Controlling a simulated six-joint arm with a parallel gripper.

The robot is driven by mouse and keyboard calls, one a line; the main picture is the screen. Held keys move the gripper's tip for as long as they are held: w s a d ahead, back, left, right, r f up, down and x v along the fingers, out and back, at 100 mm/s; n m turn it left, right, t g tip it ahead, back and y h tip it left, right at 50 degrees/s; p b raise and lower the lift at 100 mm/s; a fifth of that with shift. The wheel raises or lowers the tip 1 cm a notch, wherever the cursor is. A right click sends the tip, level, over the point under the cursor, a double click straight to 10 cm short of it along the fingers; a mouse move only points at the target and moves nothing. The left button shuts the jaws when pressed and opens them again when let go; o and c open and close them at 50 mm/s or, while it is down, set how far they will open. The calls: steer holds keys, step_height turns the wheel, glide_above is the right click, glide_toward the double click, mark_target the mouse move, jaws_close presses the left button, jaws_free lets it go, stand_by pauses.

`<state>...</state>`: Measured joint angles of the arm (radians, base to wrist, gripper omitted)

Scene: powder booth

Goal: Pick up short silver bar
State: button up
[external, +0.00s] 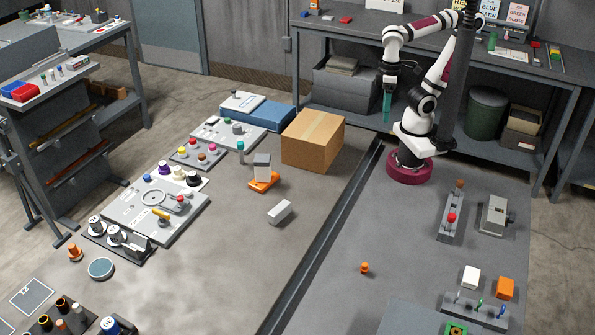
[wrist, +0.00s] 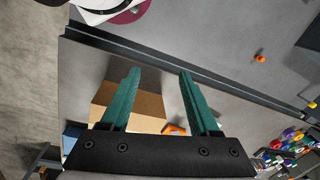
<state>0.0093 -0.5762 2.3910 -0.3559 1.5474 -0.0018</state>
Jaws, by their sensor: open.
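A short light-grey block (external: 280,211), which looks like the silver bar, lies on the grey table in the external view, in front of the cardboard box. I cannot make it out in the wrist view. My gripper (external: 387,105) has teal fingers and hangs high above the table, behind and to the right of the box, well apart from the block. In the wrist view my gripper (wrist: 160,73) is open, with nothing between its fingertips.
A cardboard box (external: 313,140) stands behind the block. A grey block on an orange base (external: 264,182) is close to its left. Trays of knobs and parts line the left side. A dark rail (external: 328,232) crosses the table; bare table lies in front of the block.

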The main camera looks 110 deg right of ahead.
steer(key=w+d+t+h, duration=0.3)
steer(key=w+d, duration=0.3)
steer(key=w, duration=0.4)
steer(key=w+n+t, duration=0.3)
steer(key=w+t, duration=0.2)
steer(key=w, duration=0.8)
steer(key=n+t+y, duration=0.3)
steer(key=n+y, duration=0.2)
steer(key=y, duration=0.3)
glide_above(287, 202)
steer(key=s+d, duration=0.2)
steer(key=s, duration=0.3)
steer(key=f, duration=1.7)
steer(key=shift+w+d+f, duration=0.1)
steer(key=shift+w+f, duration=0.1)
steer(key=shift+f, duration=0.05)
steer(key=x, duration=0.8)
steer(key=shift+s+d+f, duration=0.1)
steer(key=shift+d+f, duration=0.2)
jaws_close()
